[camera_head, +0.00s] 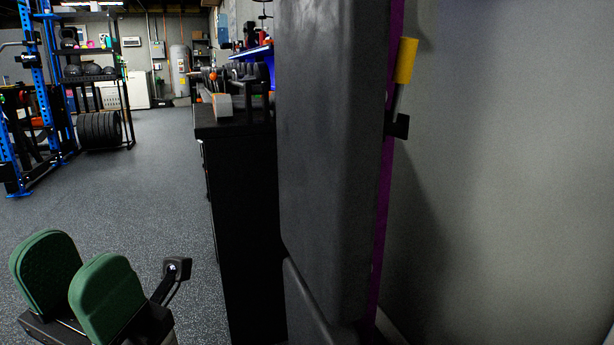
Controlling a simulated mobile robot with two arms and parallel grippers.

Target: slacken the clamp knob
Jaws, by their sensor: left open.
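My left gripper (74,268) is at the bottom left, with two green pads standing apart and nothing between them. No clamp knob can be made out for certain. A small orange round piece (213,75) shows above the far end of a black cabinet, near a wood-coloured block (222,104); it is too small to tell what it is. A yellow cylinder (405,60) on a metal stem with a black block (398,126) sits at the purple edge of a tall dark panel. My gripper is apart from all of these. My right gripper is out of view.
The tall dark grey padded panel (325,150) fills the middle and hides part of the black cabinet (240,220). A grey wall (510,160) closes the right side. A blue rack (45,90) with weights stands at the far left. The speckled floor (150,190) between is clear.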

